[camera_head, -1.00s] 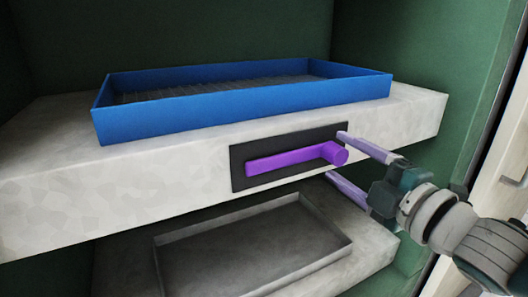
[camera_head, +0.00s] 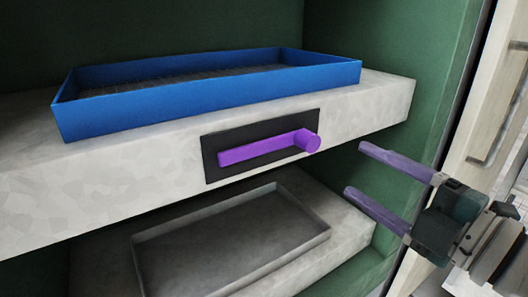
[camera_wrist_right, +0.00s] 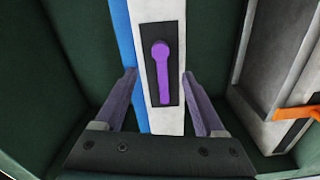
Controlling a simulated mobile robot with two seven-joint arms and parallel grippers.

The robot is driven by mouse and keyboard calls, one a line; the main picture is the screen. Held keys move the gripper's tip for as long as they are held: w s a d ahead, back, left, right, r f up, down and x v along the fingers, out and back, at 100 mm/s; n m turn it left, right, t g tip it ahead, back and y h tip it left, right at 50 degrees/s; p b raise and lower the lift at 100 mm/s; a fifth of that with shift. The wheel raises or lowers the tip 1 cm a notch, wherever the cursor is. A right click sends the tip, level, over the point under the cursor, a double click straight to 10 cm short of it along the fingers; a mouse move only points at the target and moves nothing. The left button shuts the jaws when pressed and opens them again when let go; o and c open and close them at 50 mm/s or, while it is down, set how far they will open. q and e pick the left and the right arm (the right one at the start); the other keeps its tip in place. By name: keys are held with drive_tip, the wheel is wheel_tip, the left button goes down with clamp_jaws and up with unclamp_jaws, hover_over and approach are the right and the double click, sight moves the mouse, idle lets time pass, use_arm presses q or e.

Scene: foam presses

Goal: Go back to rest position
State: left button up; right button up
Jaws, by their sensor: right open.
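My right gripper (camera_head: 354,167) is open and empty, to the right of the purple handle (camera_head: 270,150) and apart from it. The handle lies roughly level on a black plate (camera_head: 213,158) on the front of the pale upper slab (camera_head: 390,110). In the right wrist view, the handle (camera_wrist_right: 162,75) shows ahead, between and beyond the two purple fingers of the right gripper (camera_wrist_right: 166,78). My left gripper is in neither view.
A blue tray (camera_head: 200,104) sits on the upper slab. A grey tray (camera_head: 235,256) lies on the lower slab. Green walls (camera_head: 370,40) enclose the slabs. An orange handle (camera_wrist_right: 297,113) shows at the right of the wrist view.

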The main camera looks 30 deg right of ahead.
idle(0.3)
drive_tip(key=s+a+r+m+g+p, duration=0.3)
drive_tip(key=s+a+m+g+p, duration=0.75)
drive_tip(key=s+m+g, duration=0.45)
wheel_tip(320, 180, up, 35)
drive_tip(key=h+p, duration=0.1)
drive_tip(key=p, duration=3.4)
drive_tip(key=shift+s+f+t, duration=0.15)
drive_tip(key=shift+s+t, duration=0.15)
